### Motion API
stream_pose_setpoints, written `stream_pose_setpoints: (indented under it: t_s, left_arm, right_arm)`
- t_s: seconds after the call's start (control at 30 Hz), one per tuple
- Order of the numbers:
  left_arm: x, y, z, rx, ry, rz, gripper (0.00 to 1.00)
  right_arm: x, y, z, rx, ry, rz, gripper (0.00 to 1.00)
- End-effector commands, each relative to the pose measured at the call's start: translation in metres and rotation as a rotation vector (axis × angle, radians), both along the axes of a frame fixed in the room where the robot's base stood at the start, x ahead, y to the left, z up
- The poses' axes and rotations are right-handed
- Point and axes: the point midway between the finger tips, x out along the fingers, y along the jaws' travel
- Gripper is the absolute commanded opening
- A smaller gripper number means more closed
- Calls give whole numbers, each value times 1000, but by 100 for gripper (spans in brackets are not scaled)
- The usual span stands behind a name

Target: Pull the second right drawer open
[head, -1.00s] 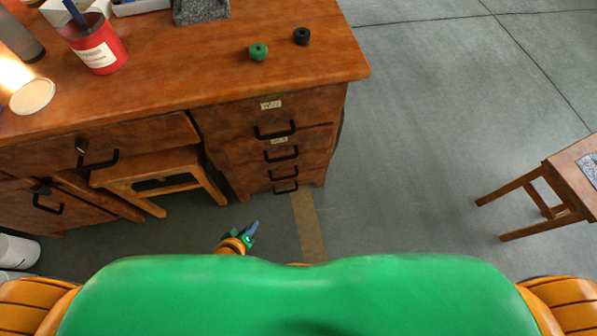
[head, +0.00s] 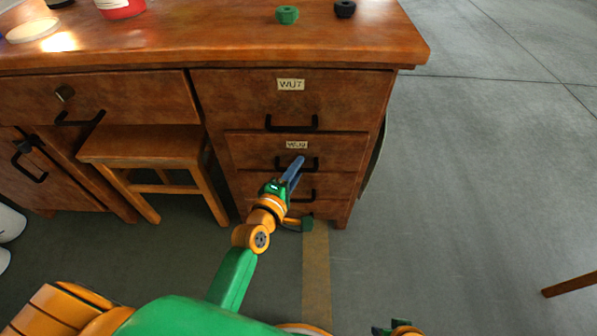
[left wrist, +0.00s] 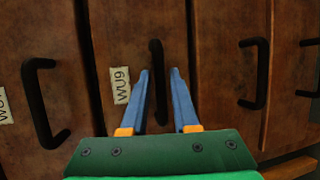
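The second right drawer (head: 345,150), labelled WU9, sits flush in the desk's right stack, below the WU7 drawer. Its black handle (head: 315,168) is partly hidden by my left gripper (head: 297,163) in the head view. In the left wrist view the drawer front (left wrist: 215,60) fills the middle. There my left gripper (left wrist: 160,72) is open, with one blue finger on each side of the handle (left wrist: 156,60). A gap shows between the handle and each finger. My right gripper (head: 392,328) shows only in part at the bottom edge; its fingers are unclear.
The WU7 drawer (head: 245,95) is above, and more handled drawers are below. A wooden stool (head: 140,145) stands under the desk to the left. A green nut (head: 287,15) and a black nut (head: 345,9) lie on the desktop. The floor to the right is largely clear.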

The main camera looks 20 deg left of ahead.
Motion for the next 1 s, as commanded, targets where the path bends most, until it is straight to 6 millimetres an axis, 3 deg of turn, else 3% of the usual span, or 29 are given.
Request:
stream_pose_setpoints:
  t_s: [0.27,0.4,1.0]
  left_arm:
    - [2,0,-1,1,2,0,28]
    - [2,0,-1,2,2,-1,0]
    - [2,0,-1,2,3,-1,0]
  right_arm:
    - [1,0,2,0,-1,0,52]
    - [1,0,2,0,-1,0,52]
    - [1,0,2,0,-2,0,52]
